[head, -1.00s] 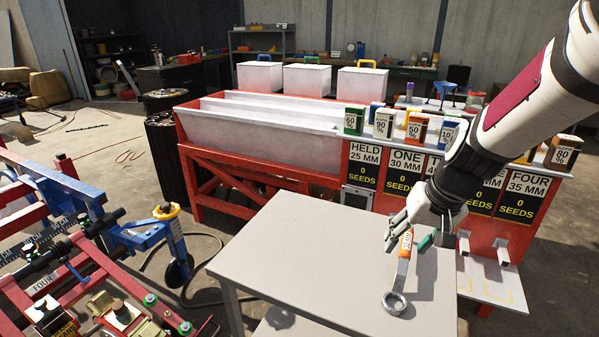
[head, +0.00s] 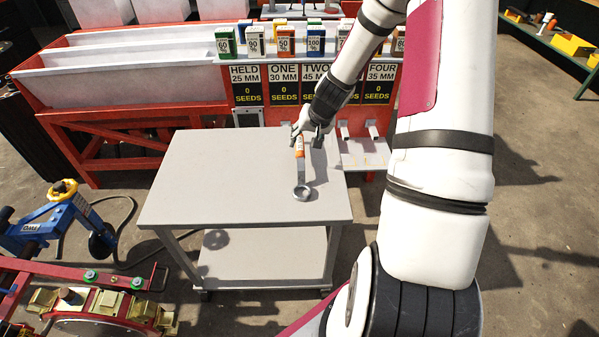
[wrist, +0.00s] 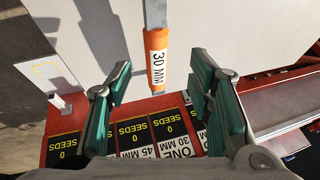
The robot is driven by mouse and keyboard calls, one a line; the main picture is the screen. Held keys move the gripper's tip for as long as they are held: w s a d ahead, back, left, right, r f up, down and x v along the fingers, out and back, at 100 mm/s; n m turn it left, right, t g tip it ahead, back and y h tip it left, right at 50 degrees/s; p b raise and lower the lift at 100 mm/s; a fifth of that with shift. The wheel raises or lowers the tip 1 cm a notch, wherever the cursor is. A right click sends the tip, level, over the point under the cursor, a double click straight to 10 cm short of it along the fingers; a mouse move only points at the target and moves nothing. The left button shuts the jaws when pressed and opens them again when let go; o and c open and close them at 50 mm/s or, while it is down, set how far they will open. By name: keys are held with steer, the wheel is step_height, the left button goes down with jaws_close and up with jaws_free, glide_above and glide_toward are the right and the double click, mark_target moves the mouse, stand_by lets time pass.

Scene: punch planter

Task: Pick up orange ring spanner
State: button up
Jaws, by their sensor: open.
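The orange ring spanner has an orange handle (head: 299,149) and a grey metal shaft and ring (head: 303,191). It lies on the light grey table top, with its ring towards me. In the wrist view, the orange handle (wrist: 157,62) with its "30 MM" label lies between the green-padded fingers, apart from both. My gripper (head: 307,140) is open at the handle end of the spanner; in the wrist view its fingers (wrist: 160,84) stand either side of the handle's end. The ring is out of the wrist view.
The grey table (head: 225,170) is otherwise clear on top. Behind it stands a red planter rack with seed-count signs (head: 283,86) and several seed boxes (head: 286,40). A low white shelf (head: 365,155) juts out at the table's back right. Blue and red machinery (head: 60,220) is at left.

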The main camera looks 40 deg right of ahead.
mark_target(301, 147)
steer(key=x, duration=0.5)
steer(key=b+x, duration=0.1)
steer(key=x, duration=0.2)
steer(key=shift+w+d+f, duration=0.15)
steer(key=shift+d+f, duration=0.05)
steer(key=shift+d, duration=0.2)
jaws_close()
